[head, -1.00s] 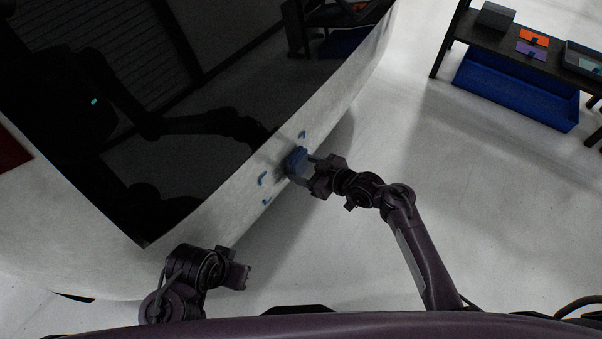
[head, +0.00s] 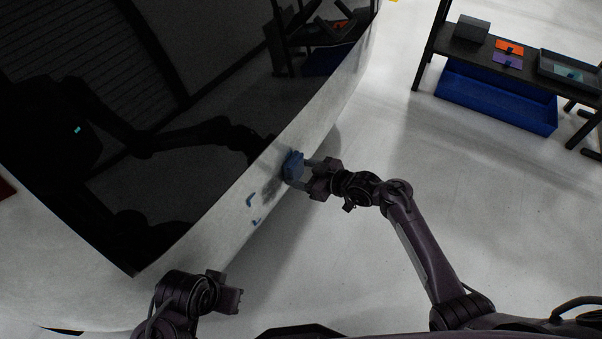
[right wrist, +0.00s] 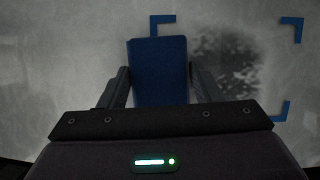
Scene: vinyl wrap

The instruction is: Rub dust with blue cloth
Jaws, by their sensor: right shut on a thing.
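The blue cloth (head: 293,166), a small block-like pad, is held by my right gripper (head: 306,171) against or close to the pale car panel (head: 225,212); contact is hard to tell. In the right wrist view the cloth (right wrist: 160,72) sits between the two fingers of my right gripper (right wrist: 161,80). A dark, speckled dust patch (right wrist: 228,55) lies just right of the cloth there, inside blue corner marks (right wrist: 292,24). In the head view the dust (head: 270,187) shows left of and below the cloth. My left gripper (head: 229,296) is low by the panel, its jaws unclear.
A dark glossy window (head: 150,110) fills the upper left, above the pale panel. A black shelf (head: 485,52) with a grey box, orange and purple items and a tray stands at the upper right, over a blue bin (head: 495,97). The floor between is clear.

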